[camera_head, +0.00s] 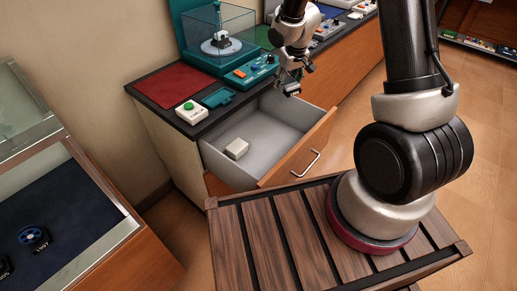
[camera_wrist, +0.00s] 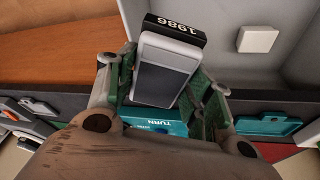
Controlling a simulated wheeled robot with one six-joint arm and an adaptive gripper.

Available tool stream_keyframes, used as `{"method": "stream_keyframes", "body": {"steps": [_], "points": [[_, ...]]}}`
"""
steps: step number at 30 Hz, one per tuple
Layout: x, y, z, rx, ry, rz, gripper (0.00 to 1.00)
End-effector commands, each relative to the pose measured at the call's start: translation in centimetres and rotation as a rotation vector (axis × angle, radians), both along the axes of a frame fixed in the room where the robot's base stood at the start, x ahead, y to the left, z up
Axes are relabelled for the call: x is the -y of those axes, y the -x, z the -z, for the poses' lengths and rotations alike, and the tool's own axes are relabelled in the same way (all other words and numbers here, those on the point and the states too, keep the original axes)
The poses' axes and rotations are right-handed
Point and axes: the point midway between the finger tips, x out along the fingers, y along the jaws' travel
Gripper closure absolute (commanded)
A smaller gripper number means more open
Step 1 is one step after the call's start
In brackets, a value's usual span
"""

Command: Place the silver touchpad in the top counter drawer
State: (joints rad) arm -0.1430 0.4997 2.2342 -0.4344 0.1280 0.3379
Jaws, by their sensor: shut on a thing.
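The silver touchpad (camera_wrist: 165,72), a pale grey block with a dark pad face and a black strip reading "1986", is between the fingers of my gripper (camera_wrist: 160,88) in the wrist view. My gripper is shut on it. In the head view my gripper (camera_head: 290,88) hangs above the far right part of the open counter drawer (camera_head: 283,128). The drawer is grey inside with a wooden front and a metal handle, and its grey floor also shows behind the touchpad in the wrist view. The touchpad is held above the drawer, apart from its floor.
A small white box (camera_head: 236,149) lies at the drawer's left; the rest of its floor looks clear. A glass case stands left.

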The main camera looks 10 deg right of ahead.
Motion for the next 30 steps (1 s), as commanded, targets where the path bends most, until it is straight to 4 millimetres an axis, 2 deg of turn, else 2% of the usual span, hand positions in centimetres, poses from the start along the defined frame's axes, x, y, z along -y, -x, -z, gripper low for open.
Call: {"method": "stream_keyframes", "body": {"steps": [5, 12, 24, 30], "points": [[-1.5, 1.2, 3.8, -0.016, -0.002, -0.158, 0.75], [-4.7, 4.1, 11.5, -0.048, -0.052, -0.37, 0.75], [-5.3, 4.5, 17.1, -0.047, -0.066, -0.412, 0.75], [-5.3, 4.5, 17.3, -0.046, -0.065, -0.41, 0.75]]}}
